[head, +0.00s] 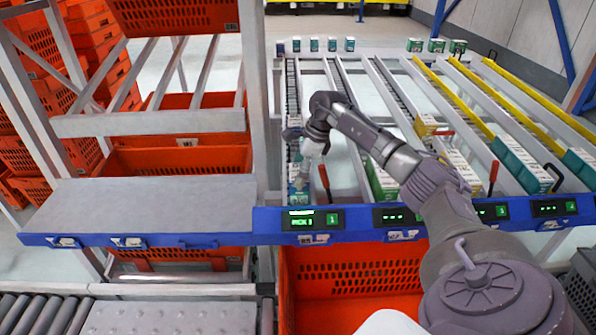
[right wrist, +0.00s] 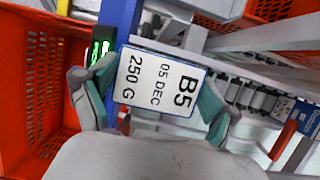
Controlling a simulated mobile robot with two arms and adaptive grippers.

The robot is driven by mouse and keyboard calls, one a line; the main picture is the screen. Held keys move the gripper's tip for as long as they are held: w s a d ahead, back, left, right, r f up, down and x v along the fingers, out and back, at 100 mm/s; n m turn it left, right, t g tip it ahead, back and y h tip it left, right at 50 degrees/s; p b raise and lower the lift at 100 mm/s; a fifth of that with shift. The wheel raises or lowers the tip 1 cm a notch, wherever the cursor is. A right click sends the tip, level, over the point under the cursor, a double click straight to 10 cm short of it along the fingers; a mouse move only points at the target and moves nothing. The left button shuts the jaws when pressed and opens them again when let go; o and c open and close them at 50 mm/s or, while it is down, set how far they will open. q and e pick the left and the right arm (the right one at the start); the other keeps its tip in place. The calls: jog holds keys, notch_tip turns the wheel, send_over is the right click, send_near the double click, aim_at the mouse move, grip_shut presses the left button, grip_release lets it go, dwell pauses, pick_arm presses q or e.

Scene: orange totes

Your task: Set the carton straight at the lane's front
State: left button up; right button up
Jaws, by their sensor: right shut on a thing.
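My right gripper (head: 306,172) reaches down at the front of the leftmost lane and is shut on a carton. The carton (head: 298,192) is white with blue-green parts and sits by the blue front rail. In the right wrist view the right gripper (right wrist: 155,100) has a finger on each side of the carton (right wrist: 165,80). Its white label reads B5, 05 DEC, 250 G. The label appears turned sideways in that view. The carton's underside and its contact with the lane are hidden. My left gripper is not in view.
The blue front rail (head: 362,226) carries displays; the one at this lane reads PICK 1. An orange tote (head: 345,270) stands below the rail. A red lever (head: 325,183) is just right of the carton. Other lanes hold more cartons. A grey shelf (head: 150,205) lies left.

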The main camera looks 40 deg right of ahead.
jog(key=o, duration=1.1)
jog(key=v, duration=1.2)
